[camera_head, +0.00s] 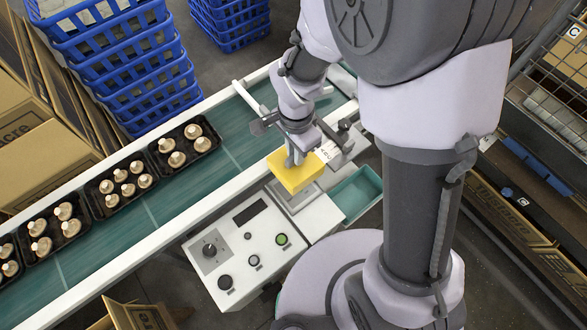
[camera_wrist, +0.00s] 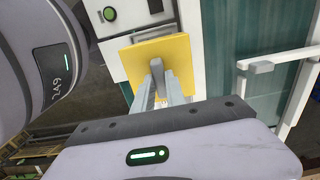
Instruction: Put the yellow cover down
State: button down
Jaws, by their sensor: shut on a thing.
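The yellow cover (camera_head: 295,174) is a flat yellow square with a raised grey handle on top. My gripper (camera_head: 293,158) is shut on that handle, from above. In the wrist view the yellow cover (camera_wrist: 157,57) lies beyond my gripper (camera_wrist: 156,72), whose fingers close on the grey handle. The cover is over a white machine body beside the conveyor, next to the control box. Whether its underside touches the machine or hangs a little above it, I cannot tell.
A white control box (camera_head: 208,277) with knobs and a green button stands in front. A teal bin (camera_head: 357,193) is to the right. The green conveyor belt (camera_head: 222,120) carries black trays (camera_head: 97,209) of mushrooms. Blue crates (camera_head: 150,75) are stacked behind.

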aim_at(295, 173)
jog(key=f+b, duration=0.1)
jog(key=f, duration=0.2)
jog(key=f+b, duration=0.1)
jog(key=f, duration=0.2)
jog(key=f+b, duration=0.1)
jog(key=f, duration=0.2)
jog(key=shift+s, duration=0.3)
jog(key=shift+f+b, duration=0.45)
jog(key=shift+b, duration=0.25)
jog(key=shift+f, duration=0.1)
jog(key=c, duration=1.4)
grip_release()
jog(key=shift+o, duration=0.2)
